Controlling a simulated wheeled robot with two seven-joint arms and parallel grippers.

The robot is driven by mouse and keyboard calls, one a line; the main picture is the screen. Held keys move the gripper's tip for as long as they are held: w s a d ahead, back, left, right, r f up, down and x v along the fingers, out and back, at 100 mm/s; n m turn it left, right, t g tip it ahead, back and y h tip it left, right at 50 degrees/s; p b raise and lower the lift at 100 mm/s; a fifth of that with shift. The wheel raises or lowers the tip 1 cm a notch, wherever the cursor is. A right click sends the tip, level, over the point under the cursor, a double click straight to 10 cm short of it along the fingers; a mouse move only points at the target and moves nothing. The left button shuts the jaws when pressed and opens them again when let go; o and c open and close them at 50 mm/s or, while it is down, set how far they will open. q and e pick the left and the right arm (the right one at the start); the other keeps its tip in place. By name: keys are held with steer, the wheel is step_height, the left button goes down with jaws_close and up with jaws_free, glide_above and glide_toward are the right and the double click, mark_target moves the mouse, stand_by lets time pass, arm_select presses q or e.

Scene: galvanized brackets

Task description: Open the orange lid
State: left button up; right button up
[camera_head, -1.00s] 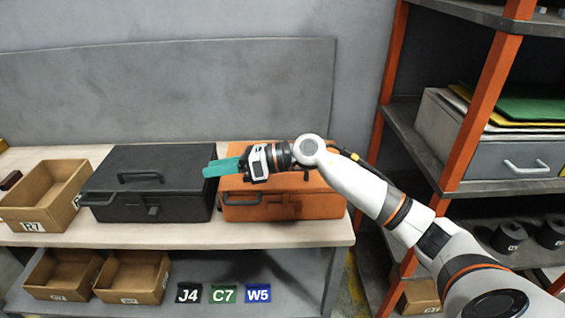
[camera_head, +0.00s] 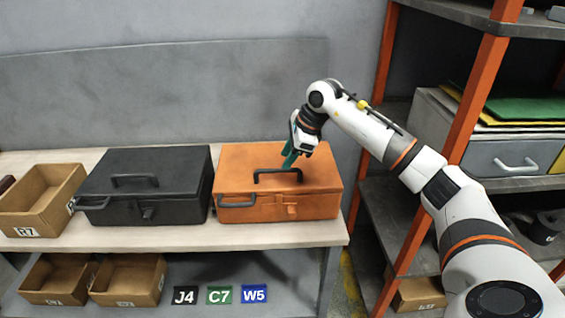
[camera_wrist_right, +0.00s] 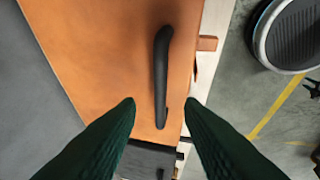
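The orange toolbox (camera_head: 238,208) stands on the workbench with its orange lid (camera_head: 238,160) shut. A black handle (camera_head: 277,172) sits on the lid; in the right wrist view the handle (camera_wrist_right: 161,75) runs up the middle of the picture. My right gripper (camera_head: 289,165) points down over the lid, its green fingertips by the handle's right end. In the right wrist view the open right gripper (camera_wrist_right: 160,103) has one finger on each side of the handle's near end, with gaps showing. I cannot tell how deep the fingers reach. My left gripper is not in view.
A black toolbox (camera_head: 150,185) stands close to the left of the orange one. Cardboard bins (camera_head: 45,200) stand at the left and on the lower shelf. An orange-posted rack (camera_head: 465,110) rises at the right. The wall panel (camera_head: 160,95) is behind the bench.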

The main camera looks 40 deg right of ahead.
mark_target(283, 170)
steer(key=shift+x, duration=2)
jaws_close()
